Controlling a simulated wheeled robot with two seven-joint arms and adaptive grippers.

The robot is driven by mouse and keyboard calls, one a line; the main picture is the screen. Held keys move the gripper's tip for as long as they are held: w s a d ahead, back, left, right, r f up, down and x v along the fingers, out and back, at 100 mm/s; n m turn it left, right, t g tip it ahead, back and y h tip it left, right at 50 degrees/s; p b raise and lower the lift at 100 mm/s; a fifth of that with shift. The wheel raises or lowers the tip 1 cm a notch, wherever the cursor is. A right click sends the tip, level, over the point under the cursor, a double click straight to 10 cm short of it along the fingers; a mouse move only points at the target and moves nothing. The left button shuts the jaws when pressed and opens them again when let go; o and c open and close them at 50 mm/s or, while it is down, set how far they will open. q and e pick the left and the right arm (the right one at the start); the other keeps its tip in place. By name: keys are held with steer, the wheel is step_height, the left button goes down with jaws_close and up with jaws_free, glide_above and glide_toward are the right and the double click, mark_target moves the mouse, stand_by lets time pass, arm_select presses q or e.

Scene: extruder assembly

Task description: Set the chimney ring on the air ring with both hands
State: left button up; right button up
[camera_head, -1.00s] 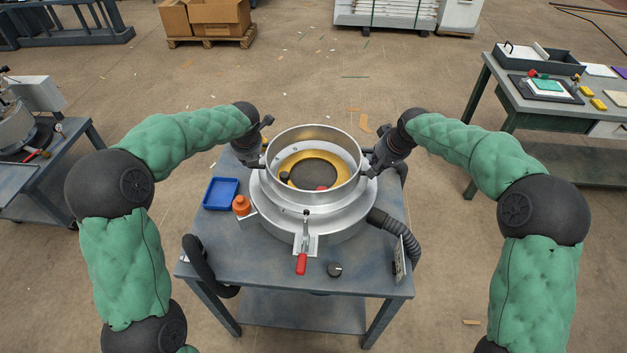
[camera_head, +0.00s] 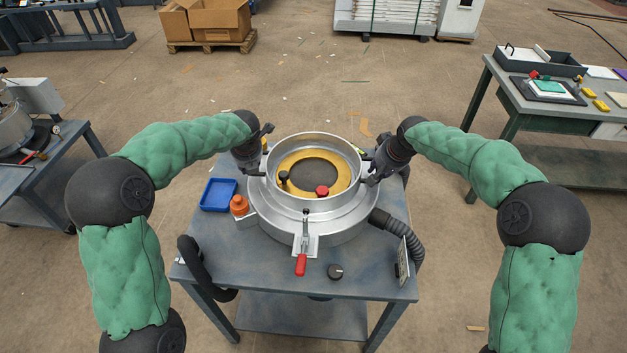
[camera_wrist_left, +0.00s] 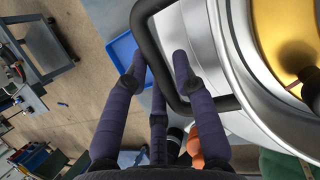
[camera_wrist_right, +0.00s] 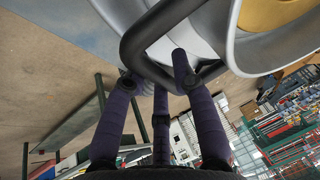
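The chimney ring (camera_head: 313,200), a tall bright metal band with black side handles, stands level over the middle of the air ring (camera_head: 350,220), a wide stepped silver ring on the table. I cannot tell whether it rests fully on it. My left gripper (camera_head: 262,152) has its fingers on both sides of the left handle (camera_wrist_left: 150,50). My right gripper (camera_head: 369,163) has its fingers on both sides of the right handle (camera_wrist_right: 150,35). A gold disc (camera_head: 343,172) with a dark centre shows inside, with a black knob (camera_head: 283,176) and a red knob (camera_head: 322,191).
A red-handled toggle clamp (camera_head: 301,263) stands at the air ring's front. A black hose (camera_head: 393,227) leaves at the right. The front of the table (camera_head: 270,280) is mostly clear.

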arm_select(q)
steer(key=shift+o, duration=0.4)
steer(key=shift+r, duration=0.1)
arm_select(e)
steer(key=shift+o, duration=0.4)
steer(key=shift+r, duration=0.15)
arm_select(q)
steer(key=v, duration=1.2)
arm_select(e)
steer(key=v, duration=1.2)
